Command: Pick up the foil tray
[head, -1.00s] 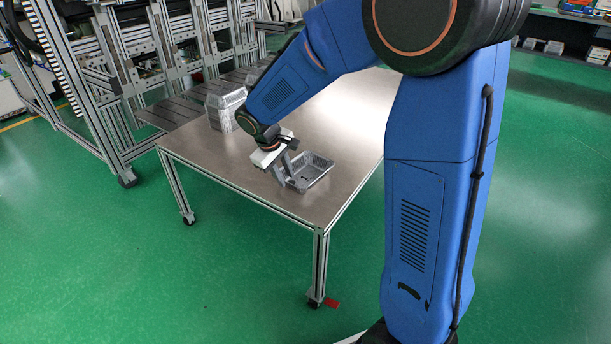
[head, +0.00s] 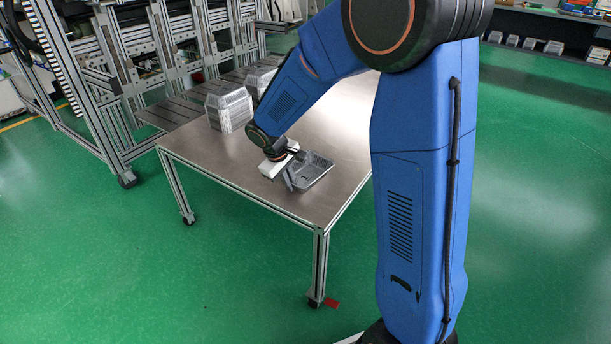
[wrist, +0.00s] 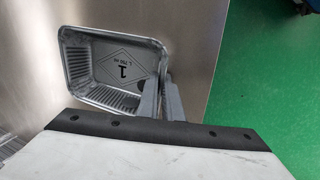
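The foil tray (head: 322,172) is a shallow, open silver tray resting upright on the metal table. In the wrist view the tray (wrist: 84,36) shows its ribbed walls and a printed floor with a diamond and a "1". My gripper (head: 292,172) is down at the tray's near-left side. In the wrist view its two fingers (wrist: 160,82) stand close together at the tray's right-hand wall, one over the inside and one just outside. A narrow gap shows between them. Whether they press on the wall cannot be seen. The gripper hides part of the tray.
The metal table (head: 235,165) has free room around the tray, with its edge close by. Stacks of foil trays (head: 229,109) stand at the table's far-left end. A framed machine (head: 150,60) stands behind. Green floor (wrist: 270,80) shows past the edge.

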